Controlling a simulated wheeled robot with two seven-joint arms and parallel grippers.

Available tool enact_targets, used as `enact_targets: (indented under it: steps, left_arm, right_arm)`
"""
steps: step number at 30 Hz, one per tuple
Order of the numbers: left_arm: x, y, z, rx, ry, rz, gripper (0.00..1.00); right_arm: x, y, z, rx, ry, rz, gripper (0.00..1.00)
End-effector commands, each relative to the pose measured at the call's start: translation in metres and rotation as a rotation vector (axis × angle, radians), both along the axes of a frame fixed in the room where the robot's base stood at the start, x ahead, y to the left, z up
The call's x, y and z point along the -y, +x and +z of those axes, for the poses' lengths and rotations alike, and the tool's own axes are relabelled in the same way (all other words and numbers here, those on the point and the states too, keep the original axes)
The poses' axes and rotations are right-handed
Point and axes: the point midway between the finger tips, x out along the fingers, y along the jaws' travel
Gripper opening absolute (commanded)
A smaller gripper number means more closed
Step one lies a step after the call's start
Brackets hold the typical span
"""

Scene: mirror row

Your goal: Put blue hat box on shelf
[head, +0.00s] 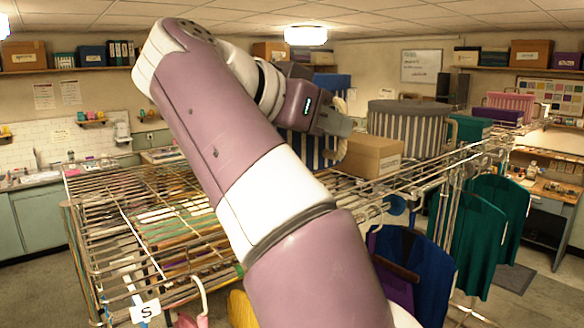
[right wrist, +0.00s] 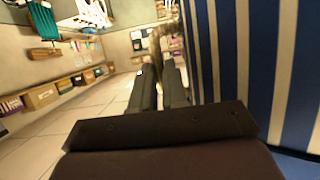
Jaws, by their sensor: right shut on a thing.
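The blue hat box (head: 333,82) has a blue lid and blue-and-cream striped sides, and is partly hidden behind my right arm and gripper in the head view. Its stripes (right wrist: 262,60) fill the right side of the right wrist view. My right gripper (head: 333,122) is shut on it at its near side, seemingly at a pale cord handle; the exact grip is hard to see. The fingers (right wrist: 162,80) also show in the right wrist view. The wire shelf (head: 110,192) stretches below my right arm. My left gripper is out of view.
A grey striped hat box (head: 408,125) and a cardboard box (head: 370,156) stand on the rack right of the blue box. A teal box (head: 470,128) is farther right. Clothes (head: 498,215) hang below. The shelf's left part looks bare on top.

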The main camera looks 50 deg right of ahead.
Motion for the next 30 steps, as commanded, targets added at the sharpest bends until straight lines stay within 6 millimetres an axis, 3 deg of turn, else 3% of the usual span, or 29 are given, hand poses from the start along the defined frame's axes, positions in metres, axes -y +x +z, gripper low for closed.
enact_targets:
  steps: [6, 9, 19, 28, 29, 30]
  left_arm:
    - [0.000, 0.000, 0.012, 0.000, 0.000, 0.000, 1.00]
    - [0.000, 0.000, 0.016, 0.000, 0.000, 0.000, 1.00]
    - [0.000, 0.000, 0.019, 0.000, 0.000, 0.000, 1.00]
    - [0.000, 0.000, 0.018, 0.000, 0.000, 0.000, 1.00]
    - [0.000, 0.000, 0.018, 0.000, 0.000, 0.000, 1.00]
    - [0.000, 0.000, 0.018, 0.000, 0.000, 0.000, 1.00]
  right_arm:
    - [-0.007, 0.050, -0.026, 0.001, -0.002, 0.002, 0.00]
    - [-0.009, 0.064, -0.035, 0.003, -0.002, 0.001, 0.00]
    - [-0.009, 0.070, -0.078, 0.005, -0.002, 0.001, 0.00]
    - [-0.009, 0.070, -0.082, 0.006, -0.003, 0.001, 0.00]
    - [-0.010, 0.071, -0.083, 0.003, 0.000, 0.001, 0.23]
    - [-0.009, 0.071, -0.083, 0.002, 0.000, 0.002, 0.36]
